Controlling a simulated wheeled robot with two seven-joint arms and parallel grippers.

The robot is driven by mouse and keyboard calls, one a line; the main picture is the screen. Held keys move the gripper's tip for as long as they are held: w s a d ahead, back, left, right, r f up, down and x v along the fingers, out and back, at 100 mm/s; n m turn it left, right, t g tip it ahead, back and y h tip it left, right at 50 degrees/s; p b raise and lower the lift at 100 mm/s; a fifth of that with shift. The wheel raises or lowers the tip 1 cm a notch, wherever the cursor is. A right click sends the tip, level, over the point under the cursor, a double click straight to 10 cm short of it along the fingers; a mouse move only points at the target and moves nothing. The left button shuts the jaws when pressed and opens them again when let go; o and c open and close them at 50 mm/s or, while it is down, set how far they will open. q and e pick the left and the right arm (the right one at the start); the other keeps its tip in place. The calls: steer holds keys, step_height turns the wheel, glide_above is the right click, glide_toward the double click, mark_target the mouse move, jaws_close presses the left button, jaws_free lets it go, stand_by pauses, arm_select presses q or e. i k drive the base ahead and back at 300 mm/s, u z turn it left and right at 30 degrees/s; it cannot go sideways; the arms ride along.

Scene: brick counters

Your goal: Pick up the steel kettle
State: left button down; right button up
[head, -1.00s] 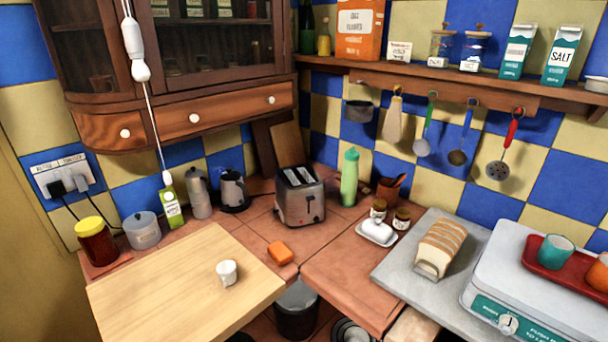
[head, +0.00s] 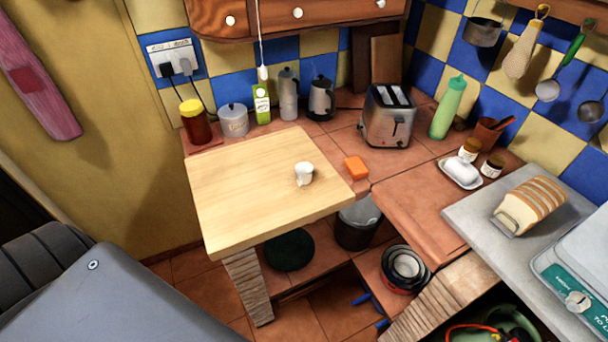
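The steel kettle (head: 321,98) stands upright at the back of the tiled corner counter in the head view. It is small, with a grey metal body and dark handle and base. A taller grey metal pot (head: 289,95), like a moka pot, stands just to its left. The toaster (head: 389,116) is to its right. Neither gripper is in view, so nothing shows of what they hold.
A wooden board (head: 260,195) with a white cup (head: 304,174) lies in front of the kettle. A green carton (head: 262,104), a lidded canister (head: 233,120) and a red jar (head: 195,121) stand left. An orange block (head: 355,168) lies near the board. A wall cabinet (head: 290,12) overhangs the back.

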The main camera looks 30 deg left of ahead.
mark_target(322, 101)
steer(key=z, duration=1.2)
steer(key=k, duration=0.8)
steer(key=u, duration=1.05)
steer(key=i, duration=0.5)
